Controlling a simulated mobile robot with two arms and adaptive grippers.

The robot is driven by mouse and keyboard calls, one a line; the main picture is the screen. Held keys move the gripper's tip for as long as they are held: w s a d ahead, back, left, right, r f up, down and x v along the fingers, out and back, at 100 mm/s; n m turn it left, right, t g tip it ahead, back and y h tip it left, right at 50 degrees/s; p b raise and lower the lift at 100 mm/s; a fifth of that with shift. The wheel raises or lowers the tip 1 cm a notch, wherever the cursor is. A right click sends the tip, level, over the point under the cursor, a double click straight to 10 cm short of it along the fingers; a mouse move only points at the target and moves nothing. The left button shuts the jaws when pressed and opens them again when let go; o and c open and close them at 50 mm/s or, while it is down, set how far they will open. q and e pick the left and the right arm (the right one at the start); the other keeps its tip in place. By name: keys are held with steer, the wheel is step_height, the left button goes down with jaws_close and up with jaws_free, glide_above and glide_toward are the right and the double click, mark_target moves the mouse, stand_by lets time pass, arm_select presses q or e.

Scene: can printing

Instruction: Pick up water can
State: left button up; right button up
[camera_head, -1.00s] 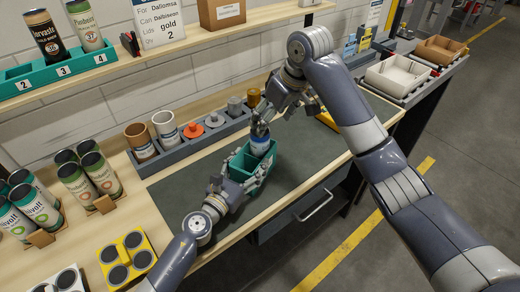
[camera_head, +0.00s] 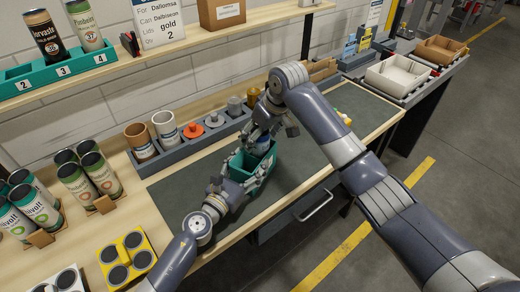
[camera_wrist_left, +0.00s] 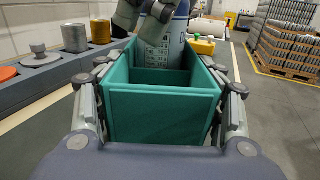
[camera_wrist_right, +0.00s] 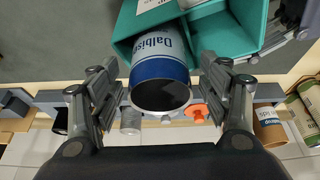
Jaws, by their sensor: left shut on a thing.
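A teal two-compartment box (camera_head: 262,178) is held over the dark mat, and my left gripper (camera_head: 232,178) is shut on it. In the left wrist view the fingers grip the box (camera_wrist_left: 160,118) from both sides; its near compartment looks empty. The blue and white can (camera_head: 264,146), lettered "Dalbiso...", is in the far compartment. In the right wrist view the can (camera_wrist_right: 160,62) has its open, dark end towards me. My right gripper (camera_wrist_right: 163,92) is open, its fingers on either side of the can with gaps showing. In the head view it partly hides the can.
A grey rack (camera_head: 190,144) with cans and orange and grey pieces stands behind the box. Cans in brown holders (camera_head: 105,203) and a yellow holder (camera_head: 127,262) stand at the left.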

steer(key=c, duration=0.7)
steer(key=shift+r, duration=0.15)
step_height(320, 180, up, 18)
arm_select(q)
steer(key=o, duration=1.1)
